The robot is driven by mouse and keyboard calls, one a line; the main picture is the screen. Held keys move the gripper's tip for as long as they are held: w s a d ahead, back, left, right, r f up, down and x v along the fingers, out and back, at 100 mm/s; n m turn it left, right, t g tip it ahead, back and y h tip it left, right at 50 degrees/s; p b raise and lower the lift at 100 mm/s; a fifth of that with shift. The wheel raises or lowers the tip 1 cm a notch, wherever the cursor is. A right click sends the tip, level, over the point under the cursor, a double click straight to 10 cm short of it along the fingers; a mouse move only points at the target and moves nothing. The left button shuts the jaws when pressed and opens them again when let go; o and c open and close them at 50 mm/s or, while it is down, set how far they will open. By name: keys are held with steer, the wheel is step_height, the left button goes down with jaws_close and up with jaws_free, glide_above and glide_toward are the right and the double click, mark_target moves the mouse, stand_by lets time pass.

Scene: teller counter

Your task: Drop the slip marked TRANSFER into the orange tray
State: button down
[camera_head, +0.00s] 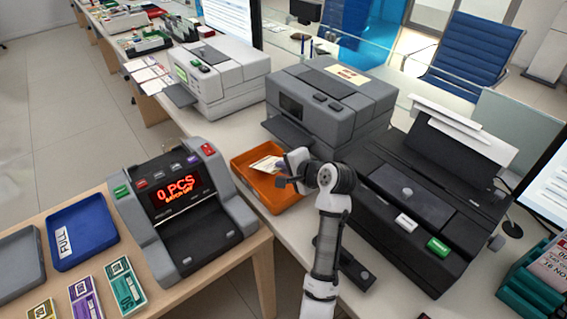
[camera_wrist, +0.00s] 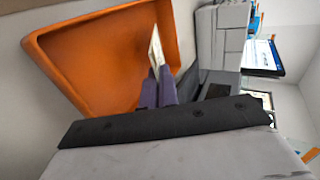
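The orange tray (camera_head: 246,162) lies on the counter between the bill counter and the dark grey machine. It also shows in the wrist view (camera_wrist: 88,62), at the left. A pale slip (camera_head: 265,164) is over the tray, and in the wrist view the slip (camera_wrist: 156,46) stands out from the fingertips, seen nearly edge-on. My gripper (camera_head: 284,178) is over the tray's right side. In the wrist view its dark fingers (camera_wrist: 158,82) are close together with the slip between their tips. Any marking on the slip is too small to read.
A bill counter (camera_head: 181,211) stands left of the tray. A dark grey machine (camera_head: 331,104) is behind it and a black printer (camera_head: 425,200) to the right. A blue tray (camera_head: 83,231) labelled FULL and banknote bundles (camera_head: 122,284) lie at the front left.

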steer(key=shift+f, duration=0.45)
steer(key=c, duration=1.6)
jaws_free()
steer(key=shift+r, duration=0.1)
step_height(320, 180, up, 7)
steer(key=p, duration=0.7)
steer(key=shift+p, duration=0.35)
